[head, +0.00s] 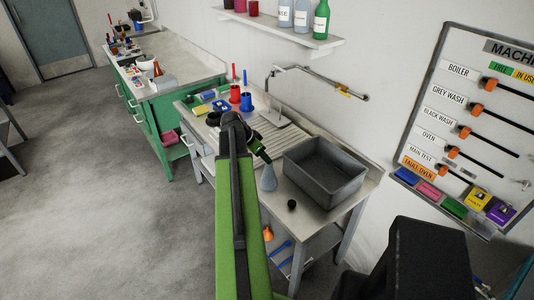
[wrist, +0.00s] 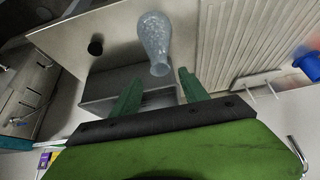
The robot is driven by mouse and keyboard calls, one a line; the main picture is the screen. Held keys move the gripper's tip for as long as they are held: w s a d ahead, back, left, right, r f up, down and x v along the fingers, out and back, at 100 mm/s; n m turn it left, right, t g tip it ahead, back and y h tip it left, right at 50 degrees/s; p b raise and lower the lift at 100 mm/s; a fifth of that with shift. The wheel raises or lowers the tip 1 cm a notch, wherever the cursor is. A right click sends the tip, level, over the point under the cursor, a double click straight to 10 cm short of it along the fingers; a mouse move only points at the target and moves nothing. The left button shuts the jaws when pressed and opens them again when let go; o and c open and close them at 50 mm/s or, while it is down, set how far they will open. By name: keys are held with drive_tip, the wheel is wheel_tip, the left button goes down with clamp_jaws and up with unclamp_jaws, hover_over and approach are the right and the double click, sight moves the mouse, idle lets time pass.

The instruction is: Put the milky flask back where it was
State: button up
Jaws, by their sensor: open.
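A pale, cloudy, bluish conical flask (head: 268,180) stands upright on the sink unit's worktop, left of the grey basin (head: 345,190). In the wrist view the flask (wrist: 153,35) shows with its narrow neck toward my gripper. My gripper (head: 262,151) is open and empty, just above the flask in the head view. In the wrist view its two green fingers (wrist: 160,80) are spread, with the neck's end near the gap between their tips. I cannot tell whether the neck is between them.
A small black round object (head: 291,204) lies on the worktop near the flask. An orange flask (head: 267,233) is on the lower shelf.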

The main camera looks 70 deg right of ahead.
drive_tip(key=p+v, duration=0.2)
drive_tip(key=v, duration=0.3)
drive_tip(key=shift+w+r+p, duration=0.1)
drive_tip(key=shift+p, duration=0.3)
drive_tip(key=shift+a, duration=0.1)
drive_tip(key=w+a+f+n+t+y, duration=0.25)
drive_tip(key=w+a+n, duration=0.95)
drive_tip(key=w+a, duration=1.4)
drive_tip(key=w+a+f+n+y+b, duration=0.1)
drive_tip(key=a+n, duration=0.5)
drive_tip(key=a, duration=1.2)
drive_tip(key=w+a+f+n+y+b, duration=0.1)
drive_tip(key=a+n, duration=0.5)
drive_tip(key=a, duration=1.2)
drive_tip(key=shift+f+n+t+b, duration=0.3)
drive_tip(key=shift+f+t+b, duration=0.1)
drive_tip(key=shift+f, duration=0.35)
